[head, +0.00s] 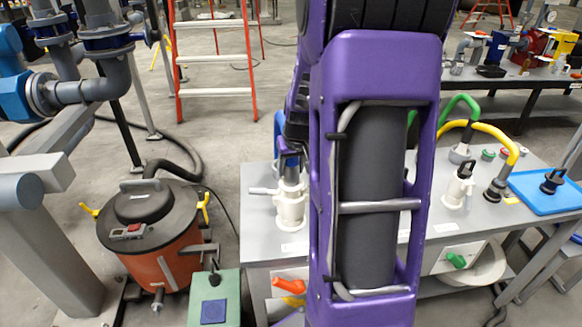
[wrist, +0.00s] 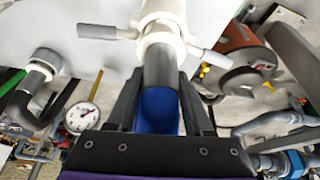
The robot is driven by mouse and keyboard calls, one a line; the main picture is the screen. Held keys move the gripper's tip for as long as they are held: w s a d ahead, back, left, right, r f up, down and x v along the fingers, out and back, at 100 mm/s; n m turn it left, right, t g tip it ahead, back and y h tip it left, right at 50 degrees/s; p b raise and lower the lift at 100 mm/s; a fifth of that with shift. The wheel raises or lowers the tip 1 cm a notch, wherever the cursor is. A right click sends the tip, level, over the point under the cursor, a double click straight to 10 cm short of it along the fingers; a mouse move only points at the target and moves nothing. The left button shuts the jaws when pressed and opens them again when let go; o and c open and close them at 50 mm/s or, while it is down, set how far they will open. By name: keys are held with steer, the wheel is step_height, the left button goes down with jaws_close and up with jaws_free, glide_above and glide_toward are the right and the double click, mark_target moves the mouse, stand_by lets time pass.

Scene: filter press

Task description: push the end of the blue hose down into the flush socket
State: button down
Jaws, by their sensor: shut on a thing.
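The blue hose (wrist: 158,110) is between the fingers of my gripper (wrist: 160,85) in the wrist view, and its dark grey end (wrist: 160,68) points at the white socket. My gripper is shut on it. The white flush socket (head: 291,207) stands upright on the grey bench, with a lever arm on its side. In the wrist view the socket (wrist: 163,42) meets the dark hose end; I cannot tell how deep the end sits in it. In the head view a bit of the blue hose (head: 278,128) shows beside my purple arm, which hides much of the bench.
On the bench (head: 262,235) right of my arm are a yellow hose (head: 495,132), a green hose (head: 462,101), another white socket (head: 458,190) and a blue tray (head: 540,195). An orange drum vacuum (head: 150,235) and a green box (head: 214,295) stand left of the bench.

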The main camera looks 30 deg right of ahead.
steer(key=shift+f+b, duration=0.7)
steer(key=shift+f, duration=0.2)
steer(key=shift+c, duration=1.1)
jaws_free()
steer(key=p+v, duration=1)
steer(key=v, duration=0.7)
steer(key=shift+s+r, duration=0.15)
steer(key=shift+s+a, duration=0.1)
